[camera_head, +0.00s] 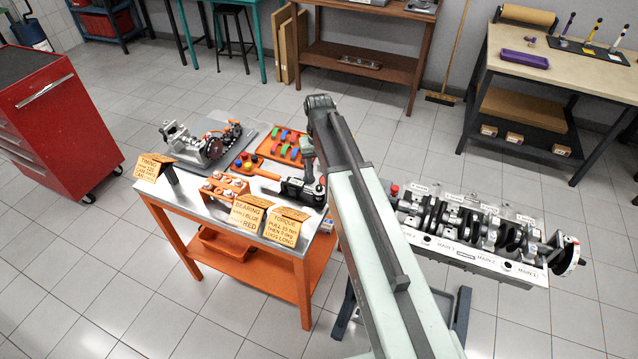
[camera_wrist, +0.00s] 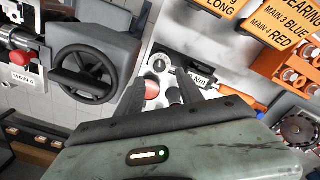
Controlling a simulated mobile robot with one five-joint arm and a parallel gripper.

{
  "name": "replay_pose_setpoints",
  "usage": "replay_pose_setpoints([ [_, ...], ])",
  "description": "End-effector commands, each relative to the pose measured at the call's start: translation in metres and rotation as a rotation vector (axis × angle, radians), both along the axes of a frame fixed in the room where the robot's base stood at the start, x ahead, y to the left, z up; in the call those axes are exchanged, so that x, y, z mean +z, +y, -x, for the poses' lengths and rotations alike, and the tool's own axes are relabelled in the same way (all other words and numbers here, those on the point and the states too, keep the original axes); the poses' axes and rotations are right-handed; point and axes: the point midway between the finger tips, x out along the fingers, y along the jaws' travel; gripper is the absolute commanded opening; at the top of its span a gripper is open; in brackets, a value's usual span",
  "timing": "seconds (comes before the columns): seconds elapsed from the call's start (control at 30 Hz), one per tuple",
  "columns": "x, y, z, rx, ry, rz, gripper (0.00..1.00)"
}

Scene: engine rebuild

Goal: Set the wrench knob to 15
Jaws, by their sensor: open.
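The torque wrench (camera_head: 299,190) lies on the right part of the steel-topped bench, with a black body and an orange handle. In the wrist view its body bears an "Nm" label (camera_wrist: 198,80). A small round dial (camera_wrist: 158,64) and a red knob (camera_wrist: 152,89) show near its end. The number set on it is too small to read. My gripper (camera_wrist: 160,78) is open; its two dark fingers point toward the wrench end, with the red knob showing between them. I cannot tell whether they touch it.
Orange cards, one headed TORQUE (camera_head: 284,226), stand along the bench front. An orange tray (camera_head: 262,150) of coloured pieces lies behind the wrench. The engine block (camera_head: 470,255) with its crankshaft stands right of my arm. A red tool cabinet (camera_head: 50,120) is at left.

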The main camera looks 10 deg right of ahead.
Motion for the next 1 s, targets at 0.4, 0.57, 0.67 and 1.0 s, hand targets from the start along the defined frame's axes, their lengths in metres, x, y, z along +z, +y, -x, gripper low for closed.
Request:
replay_pose_setpoints([
  [0.4,-0.065,-0.002,0.0,-0.002,0.0,0.0,0.44],
  [0.57,-0.062,-0.002,0.0,-0.003,0.0,0.0,0.44],
  [0.67,-0.062,-0.002,0.0,-0.003,0.0,0.0,0.38],
  [1.0,-0.062,-0.002,0.0,-0.002,0.0,0.0,0.0],
])
